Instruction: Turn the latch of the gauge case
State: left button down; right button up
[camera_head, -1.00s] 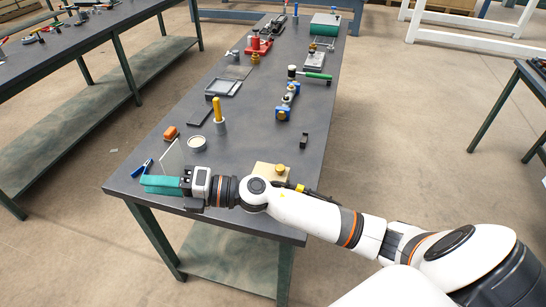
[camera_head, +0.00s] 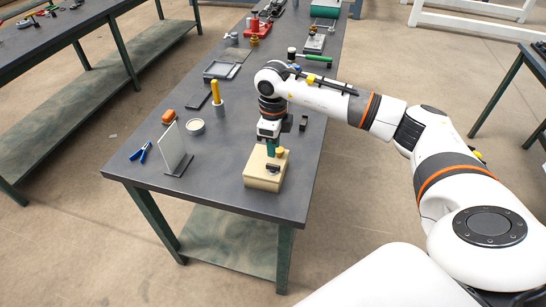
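The gauge case appears to be the beige box (camera_head: 263,180) near the front right of the dark table. My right gripper (camera_head: 271,152) points down over the case. Its teal fingers reach close to the top, behind the dark piece. I cannot tell whether they touch the case or how wide they are apart. My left gripper is not in view.
Left of the case stands an upright pale plate (camera_head: 172,146) on a dark base, with blue pliers (camera_head: 141,152) beside it. An orange block (camera_head: 168,117), a round tin (camera_head: 195,126) and a yellow-handled tool (camera_head: 216,97) are behind.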

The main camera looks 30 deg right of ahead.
aim_at(273, 165)
notch_tip(273, 165, down, 7)
jog(key=b, duration=0.3)
jog(key=shift+r, duration=0.35)
jog(key=shift+f, duration=0.1)
grip_shut()
